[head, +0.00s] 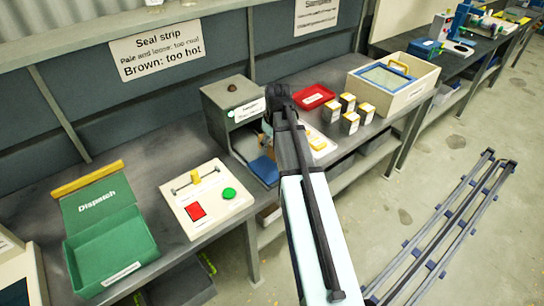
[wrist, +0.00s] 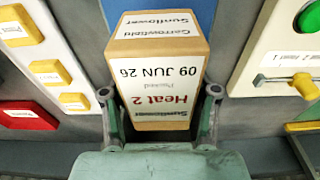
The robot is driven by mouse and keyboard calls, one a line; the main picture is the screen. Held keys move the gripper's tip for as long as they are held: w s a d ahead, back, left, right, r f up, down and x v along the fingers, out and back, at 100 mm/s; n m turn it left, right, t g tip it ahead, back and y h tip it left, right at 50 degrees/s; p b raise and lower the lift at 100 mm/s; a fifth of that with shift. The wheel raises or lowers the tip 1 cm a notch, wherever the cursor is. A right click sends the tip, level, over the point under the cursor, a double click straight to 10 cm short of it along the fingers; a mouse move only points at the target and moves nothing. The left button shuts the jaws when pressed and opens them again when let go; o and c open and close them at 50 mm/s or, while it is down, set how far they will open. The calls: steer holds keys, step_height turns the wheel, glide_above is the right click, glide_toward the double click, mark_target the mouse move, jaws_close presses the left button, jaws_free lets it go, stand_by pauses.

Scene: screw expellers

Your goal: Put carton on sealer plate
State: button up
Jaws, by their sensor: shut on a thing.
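My gripper (wrist: 160,94) is shut on a carton (wrist: 162,75), with one finger on each side. The carton is tan with white labels; its print, upside down in the wrist view, reads Sunflower, Heat 2 and 09 JUN 26. In the head view my arm and gripper hide most of the carton. They are in front of a grey box-shaped machine (head: 226,97), which looks like the sealer. A blue plate (head: 264,169) lies at its front, just below and left of my gripper. I cannot tell whether the carton touches anything below it.
Left of the machine is a cream panel (head: 207,197) with red and green buttons and a yellow lever. A green Dispatch box (head: 110,240) stands further left. Several small cartons (head: 350,123), a red tray (head: 314,97) and a cream crate (head: 407,92) are to the right.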

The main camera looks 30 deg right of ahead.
mark_target(271, 164)
steer(key=shift+f+p, duration=0.55)
steer(key=shift+f, duration=2.8)
steer(key=shift+f, duration=0.15)
steer(key=o, duration=1.4)
steer(key=r, duration=0.4)
steer(key=s+r+b, duration=0.1)
steer(key=r, duration=0.3)
steer(key=r+b, duration=0.1)
steer(key=r, duration=0.3)
steer(key=shift+s+d+r, duration=0.1)
steer(key=shift+s+r, duration=0.05)
steer(key=shift+s, duration=0.1)
